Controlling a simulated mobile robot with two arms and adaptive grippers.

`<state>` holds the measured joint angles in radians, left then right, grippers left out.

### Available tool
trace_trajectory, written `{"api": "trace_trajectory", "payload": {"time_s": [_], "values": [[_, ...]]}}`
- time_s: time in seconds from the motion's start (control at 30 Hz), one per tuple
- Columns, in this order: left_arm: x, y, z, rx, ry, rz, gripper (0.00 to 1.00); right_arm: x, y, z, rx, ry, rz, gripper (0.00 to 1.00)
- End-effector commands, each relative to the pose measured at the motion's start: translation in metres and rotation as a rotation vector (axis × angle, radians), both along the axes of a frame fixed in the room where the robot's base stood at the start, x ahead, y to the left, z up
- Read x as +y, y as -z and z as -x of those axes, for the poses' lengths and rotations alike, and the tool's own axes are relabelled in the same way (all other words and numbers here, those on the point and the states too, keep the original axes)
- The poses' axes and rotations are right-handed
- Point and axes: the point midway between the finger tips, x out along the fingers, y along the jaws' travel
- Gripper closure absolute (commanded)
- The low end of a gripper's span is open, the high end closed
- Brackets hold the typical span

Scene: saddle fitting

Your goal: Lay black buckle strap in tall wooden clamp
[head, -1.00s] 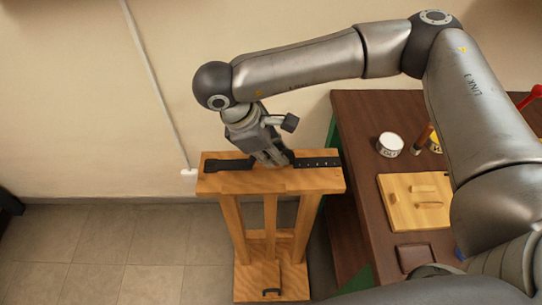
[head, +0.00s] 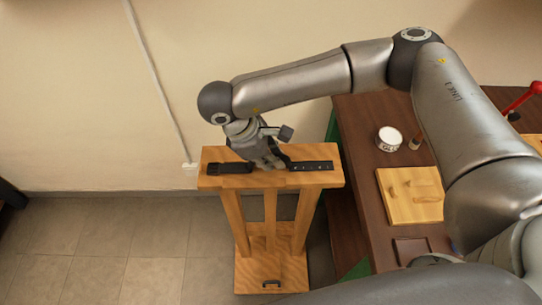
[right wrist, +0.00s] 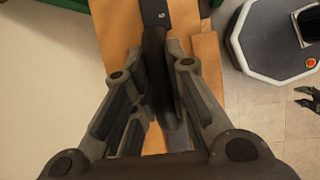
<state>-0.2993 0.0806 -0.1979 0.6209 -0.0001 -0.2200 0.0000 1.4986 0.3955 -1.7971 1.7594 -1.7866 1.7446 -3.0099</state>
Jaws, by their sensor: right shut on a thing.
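The tall wooden clamp (head: 215,182) stands upright on the floor in the middle of the head view. The black buckle strap (head: 311,166) runs lengthwise along its top, the end with holes to the right and the other end to the left. My right gripper (head: 268,165) is above the clamp top and shut on the strap near its middle, hiding that part. In the right wrist view the strap (right wrist: 153,20) passes between the fingers (right wrist: 160,100), over the wood. I cannot tell whether the strap touches the wood.
A dark brown workbench (head: 365,190) stands right of the clamp, holding a round white tin (head: 388,139) and a light wooden board (head: 400,200). The wall is close behind the clamp. Tiled floor (head: 110,245) to its left is clear.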

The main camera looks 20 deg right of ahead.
Motion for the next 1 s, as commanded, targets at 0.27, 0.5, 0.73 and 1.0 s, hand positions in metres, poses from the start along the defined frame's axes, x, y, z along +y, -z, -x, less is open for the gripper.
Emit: {"api": "trace_trajectory", "payload": {"time_s": [0.27,0.5,0.73,1.0], "values": [[0.000,0.010,0.000,0.000,0.000,0.000,0.60,0.000,0.008,0.000,0.000,0.001,0.000,1.00],[0.000,0.009,0.001,0.001,0.001,0.000,0.60,0.000,0.006,0.000,0.000,0.000,0.000,0.70],[-0.001,0.009,0.001,0.001,0.003,0.000,0.60,0.000,0.007,0.000,0.000,0.000,0.000,0.64],[-0.001,-0.001,0.001,0.002,0.003,0.000,0.60,0.000,-0.002,0.000,0.000,0.000,0.000,0.64]]}}
